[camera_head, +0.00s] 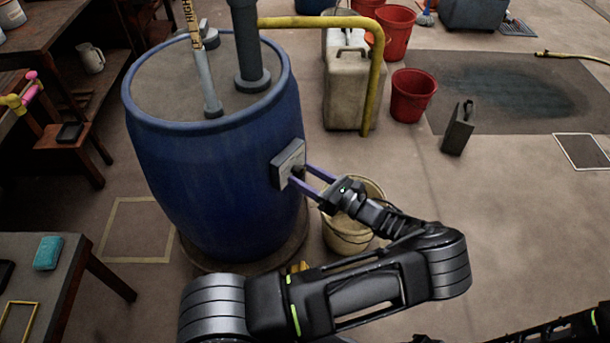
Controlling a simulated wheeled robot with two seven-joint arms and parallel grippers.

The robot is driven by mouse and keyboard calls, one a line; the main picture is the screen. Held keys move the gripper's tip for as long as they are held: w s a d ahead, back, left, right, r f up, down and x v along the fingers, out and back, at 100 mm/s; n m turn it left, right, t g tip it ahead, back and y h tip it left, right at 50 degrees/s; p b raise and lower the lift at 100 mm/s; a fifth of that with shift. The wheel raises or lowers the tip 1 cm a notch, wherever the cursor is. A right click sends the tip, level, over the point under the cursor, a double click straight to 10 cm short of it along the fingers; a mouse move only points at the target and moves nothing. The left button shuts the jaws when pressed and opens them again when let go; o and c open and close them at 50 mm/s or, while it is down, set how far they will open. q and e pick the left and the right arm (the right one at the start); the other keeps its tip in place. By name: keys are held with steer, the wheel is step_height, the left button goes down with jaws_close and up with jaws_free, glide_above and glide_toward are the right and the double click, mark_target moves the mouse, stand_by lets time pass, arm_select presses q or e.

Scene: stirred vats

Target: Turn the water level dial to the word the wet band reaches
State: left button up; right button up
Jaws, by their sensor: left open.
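A blue barrel-shaped vat (215,190) with a grey lid stands left of centre. A grey box (287,160) with the dial is fixed to its right side; the dial knob is small, and its words and setting cannot be read. A stick (206,75) stands upright out of the lid, its yellow upper part marked HIGH. Its top is cut off, and I cannot make out a wet band. My left gripper (299,174) is open at the box front, its two fingers reaching to either side of the knob. Contact cannot be told. My right gripper is not in view.
A cream bucket (346,236) stands below my left gripper, beside the vat. A yellow pipe (376,80), a pale canister (347,92), a red bucket (411,95) and a dark can (458,128) stand behind. Wooden tables (75,255) line the left. The right floor is mostly clear.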

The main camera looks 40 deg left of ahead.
arm_select(q)
steer(key=shift+a, duration=0.1)
steer(key=shift+c, duration=0.4)
jaws_close()
